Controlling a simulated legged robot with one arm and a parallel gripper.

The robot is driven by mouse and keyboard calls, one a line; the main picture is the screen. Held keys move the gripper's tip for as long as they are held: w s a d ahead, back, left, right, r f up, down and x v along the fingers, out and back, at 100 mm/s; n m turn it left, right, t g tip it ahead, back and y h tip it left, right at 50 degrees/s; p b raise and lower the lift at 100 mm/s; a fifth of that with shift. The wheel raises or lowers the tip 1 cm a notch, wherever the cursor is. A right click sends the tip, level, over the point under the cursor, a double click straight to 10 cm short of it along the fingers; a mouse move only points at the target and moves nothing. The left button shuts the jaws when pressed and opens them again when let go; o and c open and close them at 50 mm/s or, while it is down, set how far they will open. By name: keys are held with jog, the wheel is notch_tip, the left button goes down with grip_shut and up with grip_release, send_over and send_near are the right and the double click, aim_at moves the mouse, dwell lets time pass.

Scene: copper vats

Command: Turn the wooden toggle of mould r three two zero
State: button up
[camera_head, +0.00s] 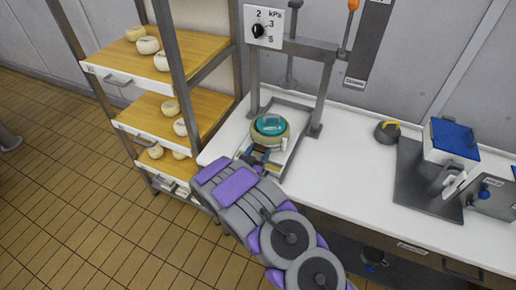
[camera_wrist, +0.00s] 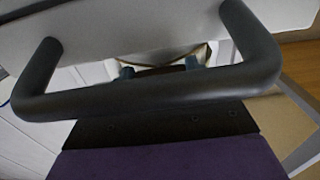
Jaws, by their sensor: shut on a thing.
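A round mould (camera_head: 270,128) with a pale brown body and a teal top stands on the white worktop beneath the press frame. My gripper (camera_head: 257,157) is at the near side of the mould, low over the worktop's front left corner. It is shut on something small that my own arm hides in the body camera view. In the wrist view, two blue-grey tips (camera_wrist: 160,69) show behind a dark bar handle (camera_wrist: 150,98) that crosses close in front of the camera. I cannot make out the wooden toggle or any mould label.
The press frame (camera_head: 326,88) has a pressure dial (camera_head: 262,28) at its upper left. A rack of wooden shelves (camera_head: 190,48) with pale round cheeses stands close on the left. A small dark pot (camera_head: 387,132) and a blue-topped device (camera_head: 452,138) stand to the right, with clear worktop between.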

dwell(0.3)
jog(key=o, duration=1.1)
jog(key=shift+c, duration=0.2)
jog(key=p+v, duration=0.2)
jog(key=v, duration=1.5)
jog(key=shift+s, duration=0.2)
jog(key=shift+w+a, duration=0.1)
jog(key=shift+w, duration=0.05)
